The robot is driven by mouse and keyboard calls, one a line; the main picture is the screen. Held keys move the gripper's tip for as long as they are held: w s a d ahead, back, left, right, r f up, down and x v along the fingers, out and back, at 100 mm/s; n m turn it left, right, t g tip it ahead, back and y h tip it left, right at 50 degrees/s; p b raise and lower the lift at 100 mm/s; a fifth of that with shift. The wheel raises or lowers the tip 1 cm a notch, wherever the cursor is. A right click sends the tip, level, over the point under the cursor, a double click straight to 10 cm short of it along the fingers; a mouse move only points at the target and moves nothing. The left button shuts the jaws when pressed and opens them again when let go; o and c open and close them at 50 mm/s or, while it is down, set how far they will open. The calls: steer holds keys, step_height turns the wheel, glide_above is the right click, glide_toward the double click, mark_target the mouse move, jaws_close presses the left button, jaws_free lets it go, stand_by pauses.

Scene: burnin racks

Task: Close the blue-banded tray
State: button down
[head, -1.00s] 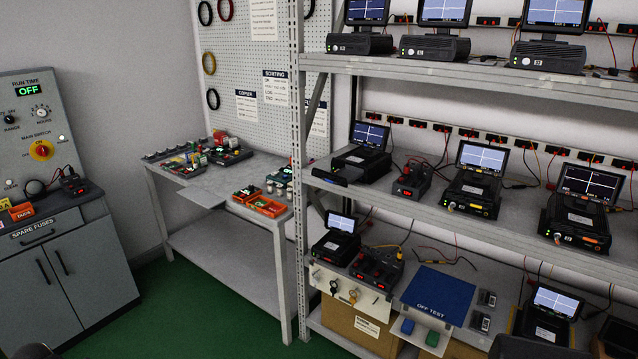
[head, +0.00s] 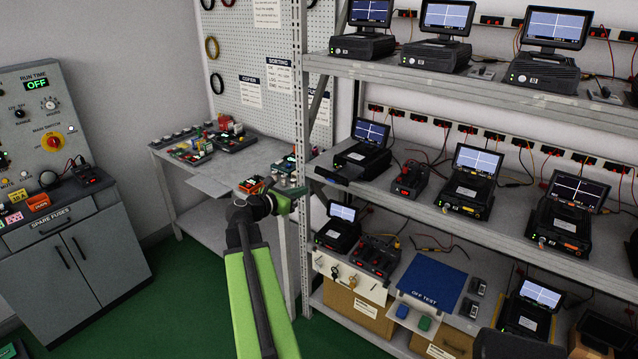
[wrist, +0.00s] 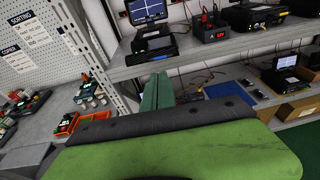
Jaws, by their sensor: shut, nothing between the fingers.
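The black unit (head: 366,158) with a small screen stands at the left end of the middle shelf. Its dark tray (head: 338,172) sticks out past the shelf's front edge, so it looks open. The unit (wrist: 155,42) also shows at the top of the wrist view. My gripper (head: 285,201) is to the left of the tray and lower, in front of the side table, apart from it. In the wrist view, my gripper's green fingers (wrist: 157,88) are together and empty, pointing toward the unit.
The rack's upright post (head: 302,130) stands left of the unit. A small red-lit box (head: 410,180) and yellow- and orange-banded units are to the right on the same shelf. A side table (head: 215,180) holds red bins and parts. The green floor in front is clear.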

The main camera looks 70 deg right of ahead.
steer(key=b+x, duration=0.2)
steer(key=x, duration=1.1)
steer(key=shift+d+b, duration=0.25)
steer(key=shift+b, duration=0.15)
steer(key=shift+f, duration=0.15)
